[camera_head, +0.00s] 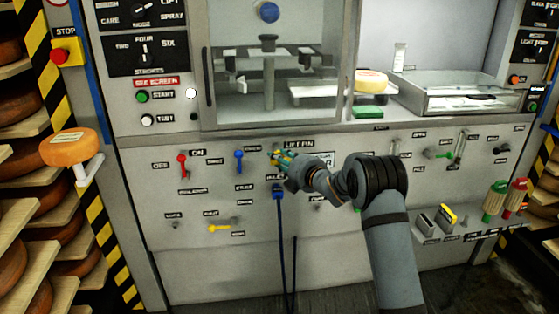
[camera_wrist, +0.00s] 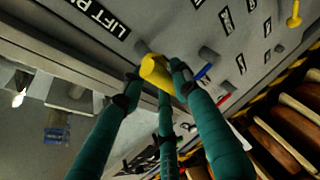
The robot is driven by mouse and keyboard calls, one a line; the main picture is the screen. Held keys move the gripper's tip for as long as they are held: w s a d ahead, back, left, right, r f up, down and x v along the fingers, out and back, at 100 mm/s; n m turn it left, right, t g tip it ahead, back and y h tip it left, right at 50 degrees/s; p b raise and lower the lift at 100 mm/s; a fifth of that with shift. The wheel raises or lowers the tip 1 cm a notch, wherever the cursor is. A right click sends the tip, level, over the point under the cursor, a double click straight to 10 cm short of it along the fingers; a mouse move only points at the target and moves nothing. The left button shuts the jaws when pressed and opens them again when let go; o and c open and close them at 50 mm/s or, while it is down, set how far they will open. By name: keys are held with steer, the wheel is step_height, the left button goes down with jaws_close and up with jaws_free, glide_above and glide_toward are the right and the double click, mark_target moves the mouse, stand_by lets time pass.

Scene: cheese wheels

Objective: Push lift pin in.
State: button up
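The lift pin (camera_wrist: 157,72) is a yellow cylinder that sticks out from the grey panel beside the "LIFT PIN" label (camera_wrist: 107,17) in the wrist view. My gripper (camera_wrist: 157,84) has teal fingers with dark tips. The tips stand around the yellow pin, one to each side and one below it. The right tip seems to touch the pin; whether the others press on it I cannot tell. In the head view my gripper (camera_head: 281,157) is at the panel just below the "LIFT PIN" label (camera_head: 299,144), and its fingers mostly hide the pin.
A red lever (camera_head: 183,165) and a blue lever (camera_head: 239,161) are on the panel to the left. A blue plug with a hanging cable (camera_head: 279,195) is just below my gripper. A yellow lever (camera_head: 220,229) is lower left. Cheese shelves (camera_head: 25,255) stand at the far left.

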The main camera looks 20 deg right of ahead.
mark_target(275, 145)
steer(key=shift+a+f, duration=0.3)
steer(key=shift+a, duration=0.05)
jaws_close()
steer(key=shift+a+f, duration=0.1)
steer(key=shift+a, duration=0.05)
steer(key=shift+w, duration=0.1)
steer(key=shift+w+b, duration=0.25)
steer(key=shift+b, duration=0.05)
steer(key=shift+w+d, duration=0.2)
steer(key=shift+w, duration=0.4)
steer(key=shift+w+d, duration=0.15)
steer(key=shift+w, duration=0.45)
steer(key=shift+o, duration=2.2)
jaws_free()
steer(key=shift+o, duration=0.7)
steer(key=shift+d, duration=0.2)
